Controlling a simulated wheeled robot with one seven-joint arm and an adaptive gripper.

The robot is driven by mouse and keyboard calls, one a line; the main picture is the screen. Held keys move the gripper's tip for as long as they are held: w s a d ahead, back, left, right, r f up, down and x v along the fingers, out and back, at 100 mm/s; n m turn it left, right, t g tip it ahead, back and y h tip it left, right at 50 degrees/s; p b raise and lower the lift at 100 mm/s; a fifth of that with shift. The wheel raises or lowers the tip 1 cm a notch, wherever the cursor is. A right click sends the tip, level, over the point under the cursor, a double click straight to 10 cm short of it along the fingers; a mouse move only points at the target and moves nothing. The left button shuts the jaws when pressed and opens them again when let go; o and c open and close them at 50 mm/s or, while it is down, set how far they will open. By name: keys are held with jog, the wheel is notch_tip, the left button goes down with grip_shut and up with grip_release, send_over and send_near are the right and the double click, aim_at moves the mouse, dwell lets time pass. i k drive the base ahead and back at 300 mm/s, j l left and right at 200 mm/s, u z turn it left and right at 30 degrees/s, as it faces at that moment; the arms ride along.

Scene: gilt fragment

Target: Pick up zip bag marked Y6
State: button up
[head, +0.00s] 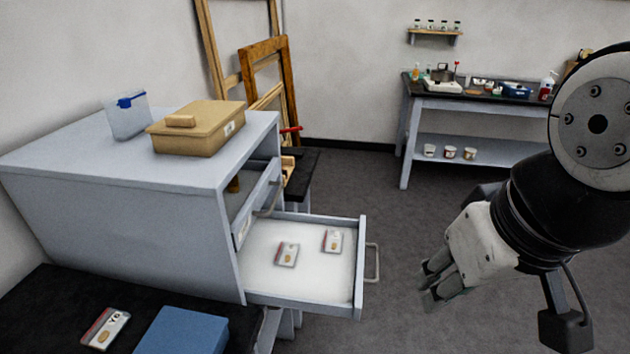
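A small flat zip bag marked Y6 (105,328) lies on the black table top at the lower left, left of a blue box. It has a pale label, a red edge and a tan piece in it. Two similar small bags lie in the open drawer, one nearer the middle (287,254) and one farther right (333,241); their marks are too small to read. My gripper (435,284) hangs over the floor to the right of the drawer, apart from all the bags. Nothing shows in it, but the finger gap is not clear from this side.
The open drawer (361,280) juts from the grey cabinet (120,205) between my gripper and the Y6 bag. The blue box (182,332) stands beside that bag. A tan lidded box (205,130) and a clear blue-clipped container (127,115) stand on the cabinet. A workbench (470,105) stands at the back right.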

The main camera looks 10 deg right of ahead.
aim_at(102, 333)
jog(key=l+u, duration=0.2)
jog(key=l, duration=0.3)
jog(key=k+l+u, duration=0.2)
jog(key=l, duration=0.25)
jog(key=k, duration=0.55)
jog(key=i+j+u, duration=0.1)
jog(key=i+u, duration=0.35)
jog(key=i, duration=0.3)
jog(key=i+l+u, duration=0.2)
jog(key=i+u, duration=0.2)
jog(key=i, duration=0.4)
